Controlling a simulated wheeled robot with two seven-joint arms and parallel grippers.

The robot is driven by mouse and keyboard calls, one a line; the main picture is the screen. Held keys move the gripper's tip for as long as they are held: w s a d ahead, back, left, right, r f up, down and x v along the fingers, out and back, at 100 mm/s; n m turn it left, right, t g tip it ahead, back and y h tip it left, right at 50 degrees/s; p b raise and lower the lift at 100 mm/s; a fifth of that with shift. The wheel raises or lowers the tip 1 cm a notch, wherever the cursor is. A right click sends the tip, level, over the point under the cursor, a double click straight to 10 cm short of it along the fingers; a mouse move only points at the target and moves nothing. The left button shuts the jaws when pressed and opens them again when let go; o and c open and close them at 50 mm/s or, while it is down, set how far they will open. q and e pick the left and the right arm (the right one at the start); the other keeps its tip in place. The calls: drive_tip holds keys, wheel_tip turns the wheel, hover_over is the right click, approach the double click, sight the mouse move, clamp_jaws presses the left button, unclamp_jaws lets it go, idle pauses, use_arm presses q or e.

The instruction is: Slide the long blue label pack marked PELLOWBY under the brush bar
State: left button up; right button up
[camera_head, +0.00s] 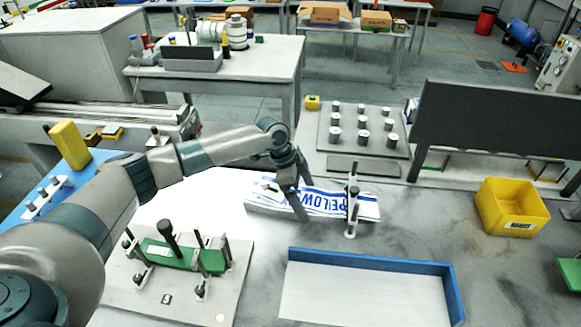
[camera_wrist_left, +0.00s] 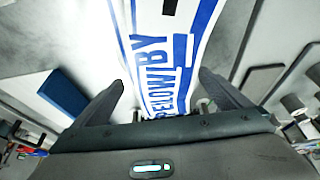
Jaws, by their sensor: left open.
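The long label pack (camera_head: 325,204) is white with blue stripes and blue lettering that reads PELLOWBY in the wrist view (camera_wrist_left: 184,20). It lies lengthwise on a low grey bed (camera_head: 265,208) in the middle of the table. The brush bar (camera_head: 352,206) crosses the pack near its right end, between two upright posts; part of the pack shows on the bar's far side. My left gripper (camera_head: 300,206) is over the pack, left of the bar. Its fingers (camera_wrist_left: 162,84) are apart, one on each side of the pack; contact cannot be told. My right gripper is out of view.
A green fixture (camera_head: 165,256) with upright posts stands at front left. A blue-edged tray (camera_head: 370,262) lies in front. A plate with several cylinders (camera_head: 363,130) is behind. A dark panel (camera_head: 495,122) and a yellow bin (camera_head: 511,207) stand right. Bare table lies between bar and bin.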

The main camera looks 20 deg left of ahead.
use_arm(q)
drive_tip(key=b+v, duration=0.5)
drive_tip(key=v, duration=1.1)
drive_tip(key=shift+a, duration=0.1)
